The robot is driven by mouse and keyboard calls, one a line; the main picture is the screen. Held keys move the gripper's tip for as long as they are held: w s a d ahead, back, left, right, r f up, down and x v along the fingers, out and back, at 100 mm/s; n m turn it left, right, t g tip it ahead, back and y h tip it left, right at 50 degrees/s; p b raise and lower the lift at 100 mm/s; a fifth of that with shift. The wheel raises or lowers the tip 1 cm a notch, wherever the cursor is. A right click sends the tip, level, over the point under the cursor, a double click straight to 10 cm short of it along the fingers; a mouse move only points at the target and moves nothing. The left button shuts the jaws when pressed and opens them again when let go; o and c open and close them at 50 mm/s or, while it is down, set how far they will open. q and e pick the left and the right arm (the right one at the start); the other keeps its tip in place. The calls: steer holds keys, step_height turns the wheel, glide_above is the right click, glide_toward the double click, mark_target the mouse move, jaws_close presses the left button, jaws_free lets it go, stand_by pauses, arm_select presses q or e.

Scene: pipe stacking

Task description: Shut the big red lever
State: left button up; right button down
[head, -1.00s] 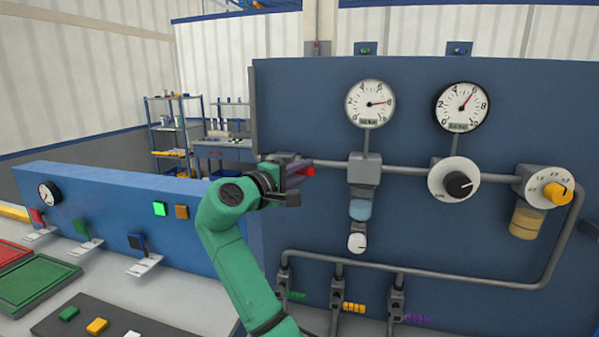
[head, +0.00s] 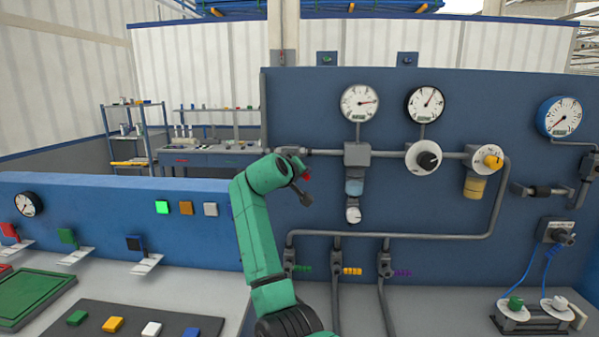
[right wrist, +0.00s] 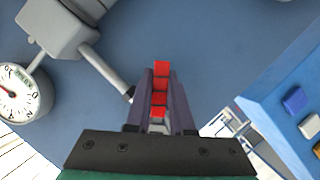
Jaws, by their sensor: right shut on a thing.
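The big red lever shows as a small red patch (head: 307,177) in the head view, just below the left end of the upper grey pipe. My right gripper (head: 304,188) is there, partly hidden by my green arm. In the right wrist view the red lever (right wrist: 160,72) lies lengthwise between the two dark fingers of my right gripper (right wrist: 160,85), which are shut on it. Most of the lever is hidden in the head view, so its exact angle is hard to tell. My left gripper is not in view.
The blue panel (head: 420,260) carries gauges, a white knob dial (head: 424,158) and pipes close to the right of my gripper. Three small valves with green, yellow and purple handles sit below. A lower blue panel (head: 110,215) and a grey bench with coloured blocks are at left.

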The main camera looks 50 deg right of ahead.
steer(key=shift+w+a+f+m+y, duration=0.2)
steer(key=shift+f+m+y, duration=0.1)
steer(key=shift+f+m, duration=0.1)
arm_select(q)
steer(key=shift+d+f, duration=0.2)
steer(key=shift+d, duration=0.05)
arm_select(e)
steer(key=shift+w+a+f+m+t+y, duration=0.15)
steer(key=shift+w+a+m+t+y, duration=0.25)
steer(key=shift+m, duration=0.4)
steer(key=shift+w+a+f+m+t+y, duration=0.3)
steer(key=shift+w+m+t, duration=0.2)
steer(key=shift+m, duration=0.3)
steer(key=shift+w+a+f+m+t+y, duration=0.1)
steer(key=shift+w+a+m+t+y, duration=0.15)
steer(key=shift+w+m+t+y, duration=0.4)
steer(key=shift+s+r+m+g+h, duration=0.1)
steer(key=shift+m+g+h, duration=0.15)
steer(key=c, duration=0.8)
jaws_free()
steer(key=shift+r, duration=0.1)
steer(key=shift+a, duration=0.1)
